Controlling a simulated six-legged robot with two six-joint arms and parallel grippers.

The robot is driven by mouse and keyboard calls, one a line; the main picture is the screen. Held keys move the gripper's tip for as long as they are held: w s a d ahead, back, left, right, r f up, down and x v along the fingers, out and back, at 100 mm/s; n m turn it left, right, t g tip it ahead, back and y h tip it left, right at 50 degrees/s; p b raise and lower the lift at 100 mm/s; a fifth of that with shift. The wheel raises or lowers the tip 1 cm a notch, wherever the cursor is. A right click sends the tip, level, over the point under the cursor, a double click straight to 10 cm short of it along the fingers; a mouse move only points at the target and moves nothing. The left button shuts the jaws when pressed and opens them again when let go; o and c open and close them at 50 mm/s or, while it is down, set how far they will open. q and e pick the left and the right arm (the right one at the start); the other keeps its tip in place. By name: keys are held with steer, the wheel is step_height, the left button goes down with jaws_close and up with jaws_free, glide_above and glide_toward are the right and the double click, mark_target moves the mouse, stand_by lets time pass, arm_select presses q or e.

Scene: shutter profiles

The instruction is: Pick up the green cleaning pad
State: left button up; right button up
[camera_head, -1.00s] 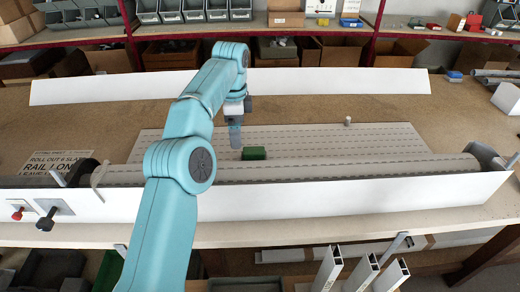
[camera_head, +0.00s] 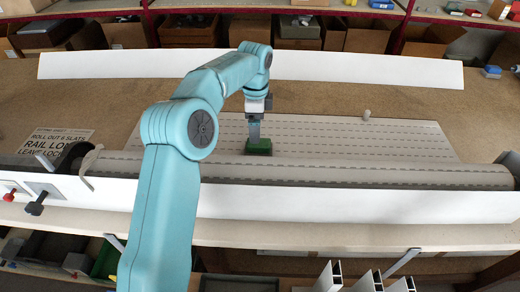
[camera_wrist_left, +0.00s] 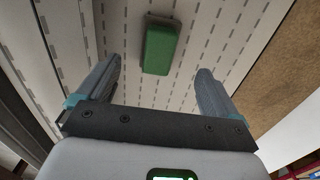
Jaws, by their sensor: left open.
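The green cleaning pad (camera_head: 259,147) is a small green block lying on the pale slatted shutter sheet (camera_head: 390,140). In the left wrist view the pad (camera_wrist_left: 159,50) shows beyond the fingertips, roughly midway between them, with a grey-brown edge at its far end. My left gripper (camera_head: 254,138) points down at the pad and partly covers it in the head view. In the left wrist view the left gripper (camera_wrist_left: 158,77) is open with nothing between its fingers. Whether the fingers touch the pad cannot be told from the head view. My right gripper is not in view.
A rolled shutter part (camera_head: 330,174) runs along the front of the sheet, behind a white front rail (camera_head: 300,205). A white back rail (camera_head: 300,67) crosses the bench. A small pale knob (camera_head: 366,115) stands on the sheet. A paper sign (camera_head: 58,142) lies at left.

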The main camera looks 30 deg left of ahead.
mark_target(259, 146)
arm_select(q)
steer(key=f, duration=0.4)
steer(key=shift+w+a, duration=0.1)
steer(key=shift+w, duration=0.1)
steer(key=shift+s+f, duration=0.1)
steer(key=shift+f, duration=0.15)
steer(key=f, duration=0.3)
steer(key=f+p, duration=0.1)
steer(key=shift+d+f, duration=0.35)
steer(key=shift+f, duration=0.05)
steer(key=shift+d+r, duration=0.15)
steer(key=shift+c, duration=0.3)
steer(key=c, duration=1)
steer(key=shift+c, duration=0.5)
